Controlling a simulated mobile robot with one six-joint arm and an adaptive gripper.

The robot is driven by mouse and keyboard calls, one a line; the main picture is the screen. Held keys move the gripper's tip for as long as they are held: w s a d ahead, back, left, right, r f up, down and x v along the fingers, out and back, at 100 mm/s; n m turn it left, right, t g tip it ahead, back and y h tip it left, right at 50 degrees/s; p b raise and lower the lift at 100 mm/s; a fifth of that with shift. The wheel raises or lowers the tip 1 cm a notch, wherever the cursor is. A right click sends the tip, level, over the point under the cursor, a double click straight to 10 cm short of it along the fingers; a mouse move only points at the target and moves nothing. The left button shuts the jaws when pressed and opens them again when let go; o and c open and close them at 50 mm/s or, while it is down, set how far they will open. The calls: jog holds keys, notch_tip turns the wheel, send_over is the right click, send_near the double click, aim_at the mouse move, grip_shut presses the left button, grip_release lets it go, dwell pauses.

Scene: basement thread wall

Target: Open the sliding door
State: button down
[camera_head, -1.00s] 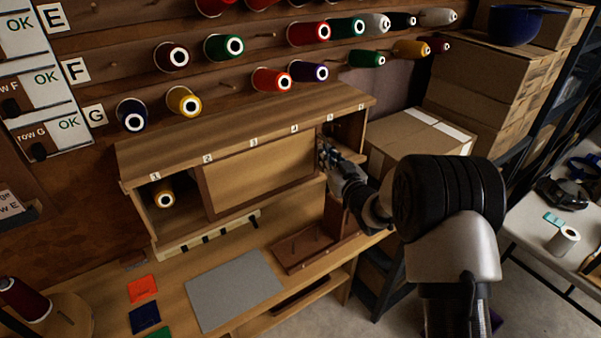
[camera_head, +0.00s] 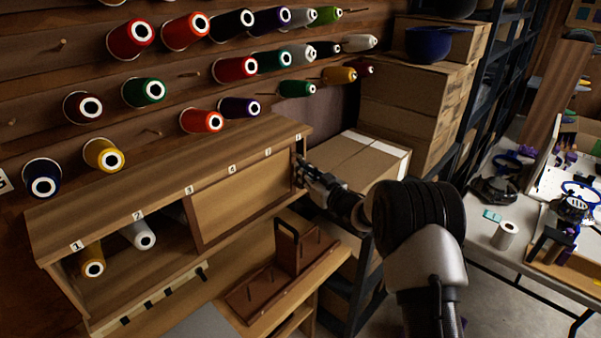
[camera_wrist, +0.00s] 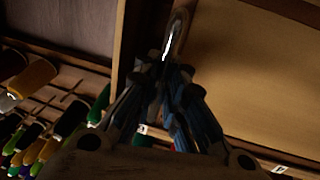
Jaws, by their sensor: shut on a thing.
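The sliding door (camera_head: 245,187) is a light wooden panel in a dark frame, set in the front of a long wooden cabinet (camera_head: 165,172). It covers the right part of the cabinet front, from about label 3 to near the right end. The left part is open. My gripper (camera_head: 303,172) is at the door's right edge, and its fingers (camera_wrist: 174,84) are shut on a shiny metal handle (camera_wrist: 179,38). The pale door panel (camera_wrist: 255,75) fills the right of the wrist view. The fingers hide part of the handle.
A yellow spool (camera_head: 92,260) and a white spool (camera_head: 140,235) lie in the open left part. A wooden rack with pegs (camera_head: 285,270) stands below the door. Cardboard boxes (camera_head: 370,160) stand right of the cabinet, close behind my gripper.

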jog(key=c, duration=1.7)
grip_release()
jog(key=shift+o, duration=0.2)
jog(key=shift+s, duration=0.1)
jog(key=v, duration=1.2)
jog(key=shift+d, duration=0.1)
